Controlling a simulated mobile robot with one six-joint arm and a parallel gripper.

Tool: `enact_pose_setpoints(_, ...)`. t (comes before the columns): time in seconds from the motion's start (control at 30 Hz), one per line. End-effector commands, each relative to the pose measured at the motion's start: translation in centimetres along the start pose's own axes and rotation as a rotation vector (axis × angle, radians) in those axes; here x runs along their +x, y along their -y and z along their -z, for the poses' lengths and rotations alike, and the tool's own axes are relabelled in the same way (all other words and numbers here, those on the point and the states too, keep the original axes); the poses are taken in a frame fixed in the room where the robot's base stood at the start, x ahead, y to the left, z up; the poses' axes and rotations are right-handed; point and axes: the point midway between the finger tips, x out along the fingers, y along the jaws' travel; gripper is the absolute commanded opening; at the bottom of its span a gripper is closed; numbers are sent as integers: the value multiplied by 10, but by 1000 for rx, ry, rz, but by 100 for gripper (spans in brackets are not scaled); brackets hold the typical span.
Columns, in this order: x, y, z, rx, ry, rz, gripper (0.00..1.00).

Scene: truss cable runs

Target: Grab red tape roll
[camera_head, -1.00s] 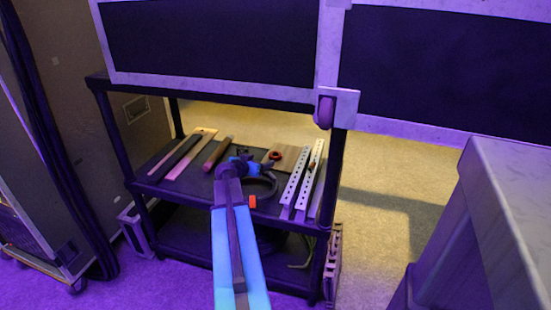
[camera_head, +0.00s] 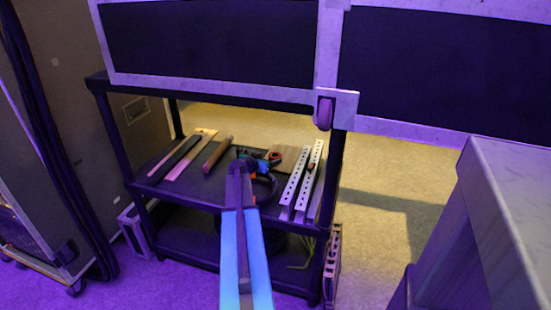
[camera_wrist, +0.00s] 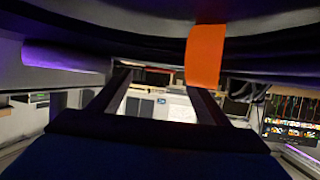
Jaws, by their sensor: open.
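A small red ring, which looks like the red tape roll (camera_head: 274,157), lies on the cart's middle shelf by a brown wooden block (camera_head: 291,156). My gripper (camera_head: 262,161) is just left of it in the head view and partly covers that area. In the wrist view my gripper (camera_wrist: 160,85) is open, with its two dark fingers apart and nothing between them. A dark curved coil (camera_wrist: 120,25) with an orange band (camera_wrist: 204,55) fills the top of the wrist view, close to the right finger. I cannot make out the red roll in the wrist view.
Two perforated metal bars (camera_head: 295,187) lie right of the block. A brown rod (camera_head: 217,154) and several long strips (camera_head: 178,158) lie to the left. A grey case (camera_head: 505,215) stands at right.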

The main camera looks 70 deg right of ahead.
Motion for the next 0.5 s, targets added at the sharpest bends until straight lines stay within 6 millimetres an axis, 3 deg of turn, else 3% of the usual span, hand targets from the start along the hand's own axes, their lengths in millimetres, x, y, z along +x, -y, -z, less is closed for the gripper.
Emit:
enact_pose_setpoints(0.13,9,0,0,0,0,0,70)
enact_pose_setpoints(0.5,10,-1,0,1,0,-1,70)
